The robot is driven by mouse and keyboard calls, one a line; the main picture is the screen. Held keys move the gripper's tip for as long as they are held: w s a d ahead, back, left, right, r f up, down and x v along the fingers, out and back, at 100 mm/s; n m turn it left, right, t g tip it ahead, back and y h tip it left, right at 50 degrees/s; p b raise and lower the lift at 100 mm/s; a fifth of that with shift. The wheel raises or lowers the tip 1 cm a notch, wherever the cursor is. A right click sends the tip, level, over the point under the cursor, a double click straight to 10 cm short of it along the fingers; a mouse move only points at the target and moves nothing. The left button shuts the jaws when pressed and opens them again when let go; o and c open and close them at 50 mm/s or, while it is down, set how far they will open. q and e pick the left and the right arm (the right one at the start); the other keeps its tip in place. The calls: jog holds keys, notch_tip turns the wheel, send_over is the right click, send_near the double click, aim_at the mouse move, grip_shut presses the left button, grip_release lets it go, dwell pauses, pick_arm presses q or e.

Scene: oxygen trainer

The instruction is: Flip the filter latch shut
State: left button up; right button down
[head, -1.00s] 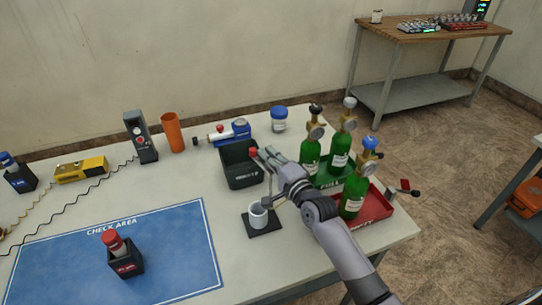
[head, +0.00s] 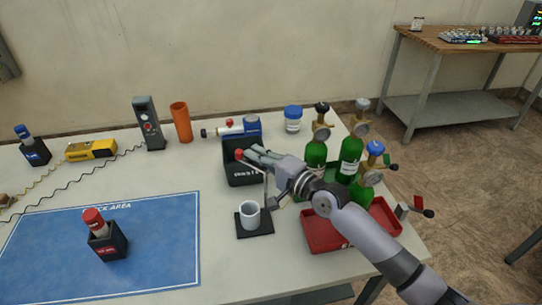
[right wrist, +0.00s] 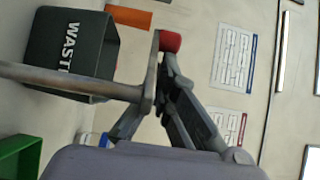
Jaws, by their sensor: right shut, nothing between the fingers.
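The filter stand has a black base (head: 255,228), a white cup (head: 249,214) on it and a thin upright post (head: 266,190). The latch lever at its top ends in a red knob (head: 239,154); the knob (right wrist: 170,41) and grey lever plate (right wrist: 150,88) also show in the right wrist view. The latch is raised, with the knob up above the cup. My right gripper (head: 254,153) is shut and empty, its fingertips right beside the knob and lever. I cannot tell whether they touch. My left gripper is out of view.
A black waste bin (head: 242,174) stands just behind the latch. Green gas bottles (head: 316,154) and a red tray (head: 322,236) lie close to my right arm. A blue mat (head: 150,250) with a red-capped holder (head: 108,243) is at the left.

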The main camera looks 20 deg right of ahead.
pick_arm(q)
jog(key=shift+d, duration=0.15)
pick_arm(e)
jog(key=v, duration=1.1)
jog(key=shift+s, duration=0.3)
jog(key=shift+d, duration=0.1)
dwell(0.3)
pick_arm(q)
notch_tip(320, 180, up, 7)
jog(key=p, duration=0.6)
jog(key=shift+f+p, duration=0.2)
jog(key=shift+p, duration=0.1)
pick_arm(e)
jog(key=shift+w+a+m+t+h, duration=0.4)
jog(key=shift+w+m+t+h, duration=0.3)
jog(key=shift+h, duration=0.4)
jog(key=shift+w, duration=0.1)
